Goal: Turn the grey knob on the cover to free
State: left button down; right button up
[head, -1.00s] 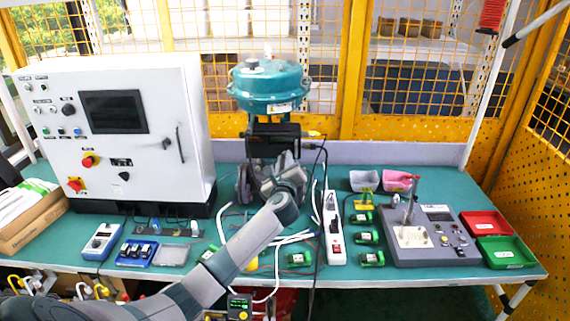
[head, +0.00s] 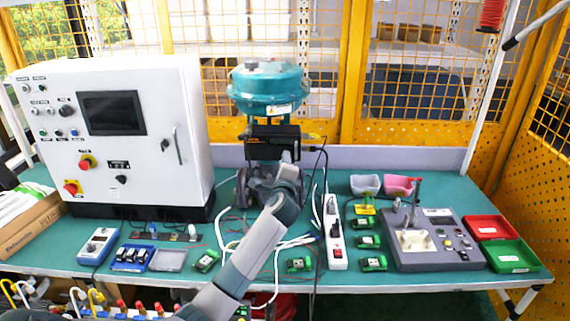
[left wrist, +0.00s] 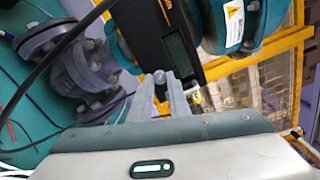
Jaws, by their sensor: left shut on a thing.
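The black valve positioner (head: 270,143) sits below the teal round actuator (head: 268,85) on the bench. Its dark cover with a display (left wrist: 178,48) fills the upper middle of the left wrist view. The small grey knob (left wrist: 160,76) shows between my left fingertips (left wrist: 163,84), at the cover's lower edge. My left gripper is shut on this knob. In the head view my left gripper (head: 288,160) is up against the positioner's lower right, and my wrist hides the knob there. The knob's pointer and markings cannot be read. My right gripper is not in view.
The grey valve body (left wrist: 85,65) with bolted flanges is close to the left of my gripper, and a black cable (left wrist: 62,47) crosses it. A white control cabinet (head: 120,130) stands at left. A white power strip (head: 334,230) and green modules lie to the right.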

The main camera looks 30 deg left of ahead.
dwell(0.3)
pick_arm(q)
jog(key=c, duration=1.9)
grip_release()
jog(key=shift+c, duration=0.2)
jog(key=shift+s, duration=0.15)
jog(key=b+v, duration=0.4)
jog(key=v, duration=1.3)
jog(key=shift+s, duration=0.1)
